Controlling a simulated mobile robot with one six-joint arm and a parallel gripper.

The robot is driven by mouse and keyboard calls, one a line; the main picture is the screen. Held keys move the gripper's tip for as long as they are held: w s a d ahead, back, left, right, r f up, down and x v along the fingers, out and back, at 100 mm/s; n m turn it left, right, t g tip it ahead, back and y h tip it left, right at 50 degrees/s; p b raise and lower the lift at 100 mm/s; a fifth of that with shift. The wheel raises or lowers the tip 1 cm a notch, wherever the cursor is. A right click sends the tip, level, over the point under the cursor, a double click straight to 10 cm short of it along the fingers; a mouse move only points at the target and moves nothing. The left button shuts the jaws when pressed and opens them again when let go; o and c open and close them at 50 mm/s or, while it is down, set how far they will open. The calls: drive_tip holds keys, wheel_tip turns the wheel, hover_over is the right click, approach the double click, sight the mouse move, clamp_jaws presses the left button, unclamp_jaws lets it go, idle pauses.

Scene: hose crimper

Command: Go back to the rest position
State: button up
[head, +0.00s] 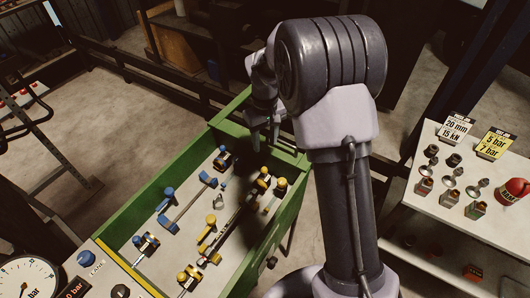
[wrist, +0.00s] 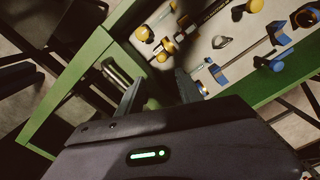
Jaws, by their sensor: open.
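My gripper (head: 266,138) hangs over the far end of the green-walled bin (head: 128,213), partly covered by my own arm in the head view. In the wrist view my gripper (wrist: 157,92) has its two fingers apart, with nothing clearly held between them. The bin holds several hose assemblies and fittings with blue and yellow ends, such as a blue-ended piece (head: 186,207). Yellow-ended parts (wrist: 163,48) lie just beyond the fingers in the wrist view. How high the fingers are above the bin is hard to tell.
A white table (head: 446,217) at the right carries several metal fittings, two sign cards (head: 494,144) and a red button (head: 514,190). A pressure gauge (head: 28,279) and a control panel (head: 104,270) are at the lower left. A dark rail runs behind the bin.

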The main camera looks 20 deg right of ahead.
wheel_tip(320, 180, up, 3)
drive_tip(key=shift+r, duration=0.2)
drive_tip(key=s+a+r+m+t+b, duration=0.2)
drive_tip(key=s+a+r+b, duration=0.1)
drive_tip(key=s+r, duration=0.5)
drive_tip(key=s+a+m+t+y+b, duration=0.2)
drive_tip(key=s+m+b, duration=0.3)
drive_tip(key=s, duration=1.5)
drive_tip(key=shift+a+f+t, duration=0.15)
drive_tip(key=shift+a+t, duration=0.55)
drive_tip(key=shift+t, duration=0.2)
